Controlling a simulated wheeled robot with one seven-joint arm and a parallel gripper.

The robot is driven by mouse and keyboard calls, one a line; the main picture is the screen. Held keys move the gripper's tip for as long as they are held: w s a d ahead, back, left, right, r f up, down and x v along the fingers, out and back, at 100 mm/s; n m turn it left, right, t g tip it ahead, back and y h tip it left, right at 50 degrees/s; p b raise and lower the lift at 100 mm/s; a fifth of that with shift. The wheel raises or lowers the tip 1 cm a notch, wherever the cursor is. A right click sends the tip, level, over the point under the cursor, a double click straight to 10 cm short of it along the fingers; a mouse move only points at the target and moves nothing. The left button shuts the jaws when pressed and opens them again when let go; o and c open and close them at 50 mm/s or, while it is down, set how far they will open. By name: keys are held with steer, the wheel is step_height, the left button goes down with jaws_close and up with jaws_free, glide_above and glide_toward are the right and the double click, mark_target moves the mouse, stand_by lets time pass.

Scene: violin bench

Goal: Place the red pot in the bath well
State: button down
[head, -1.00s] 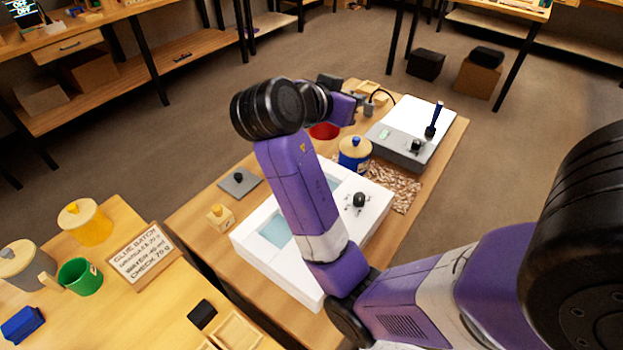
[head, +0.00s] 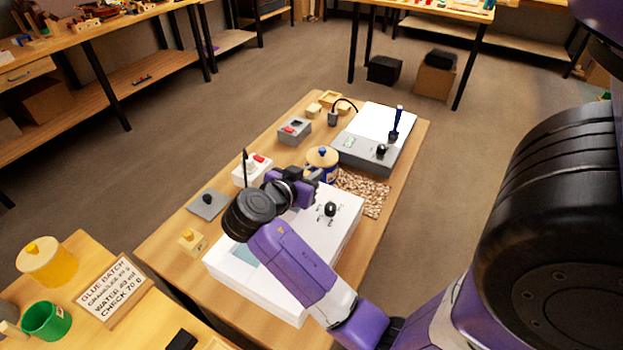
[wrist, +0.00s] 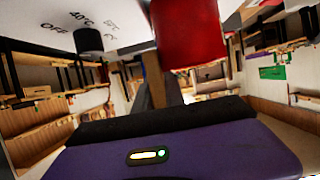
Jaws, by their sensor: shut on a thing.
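The red pot (wrist: 190,35) shows in the wrist view at the top centre, with a brown handle (wrist: 152,78) running down from it. My gripper (wrist: 155,98) is shut on this handle. In the head view my gripper (head: 308,186) is above the far part of the white bath (head: 335,235), and the pot is hidden there behind my wrist. The bath has a black knob on top; a blue-tinted opening (head: 243,252) shows at its near left, and my arm covers much of the rest. The knob (wrist: 88,41) with OFF and 40°C marks shows in the wrist view.
A grey plate with a black knob (head: 208,204) lies left of the bath. A white box with a red switch (head: 250,170) and dark rod stands behind it. A blue jar (head: 323,160), granules (head: 362,192) and a grey scale (head: 365,155) are beyond the bath.

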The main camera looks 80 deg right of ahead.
steer(key=shift+f, duration=1)
steer(key=shift+f, duration=0.15)
steer(key=c, duration=1.4)
jaws_free()
steer(key=shift+r, duration=0.25)
steer(key=b+v, duration=0.1)
steer(key=v, duration=1.1)
steer(key=shift+f+b, duration=0.15)
steer(key=shift+b, duration=0.25)
